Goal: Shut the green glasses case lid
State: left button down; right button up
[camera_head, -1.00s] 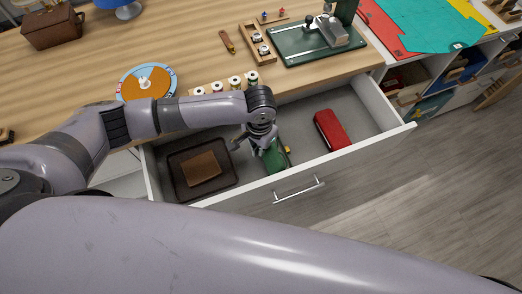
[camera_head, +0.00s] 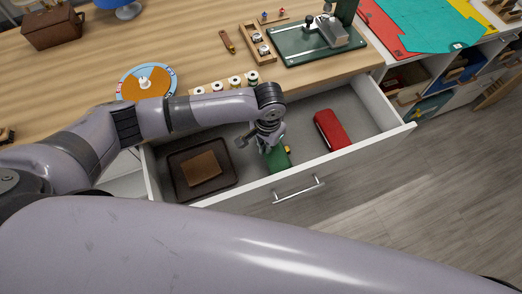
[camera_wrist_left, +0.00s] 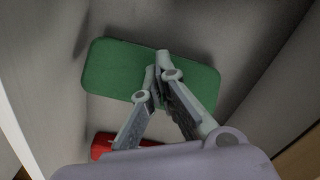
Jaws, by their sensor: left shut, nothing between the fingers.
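The green glasses case (camera_head: 279,160) lies in the open drawer, partly hidden by my left gripper in the head view. In the left wrist view the green case (camera_wrist_left: 112,72) shows as a flat rounded rectangle. I cannot tell whether its lid is fully down. My left gripper (camera_head: 268,146) is over the case. Its fingers (camera_wrist_left: 158,75) are shut with nothing between them, and their tips overlap the case in the left wrist view. I cannot tell whether they touch it. My right gripper is not in view.
The white drawer (camera_head: 350,151) also holds a red case (camera_head: 332,129) to the right and a dark brown tray (camera_head: 178,184) to the left. The wooden tabletop (camera_head: 190,50) with several objects is behind. Drawer floor between the two cases is clear.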

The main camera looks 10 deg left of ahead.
aim_at(280, 144)
pick_arm(q)
jog(key=shift+w+d, duration=0.65)
jog(key=shift+d, duration=0.35)
jog(key=shift+w+d, duration=0.15)
jog(key=shift+d, duration=0.05)
jog(key=shift+f, duration=0.15)
jog(key=shift+w+d+f+b, duration=0.3)
jog(key=shift+d+f+b, duration=0.15)
jog(key=shift+d, duration=0.05)
notch_tip(280, 144, up, 7)
jog(key=p, duration=0.8)
jog(key=shift+r+p, duration=0.15)
jog(key=shift+p, duration=0.15)
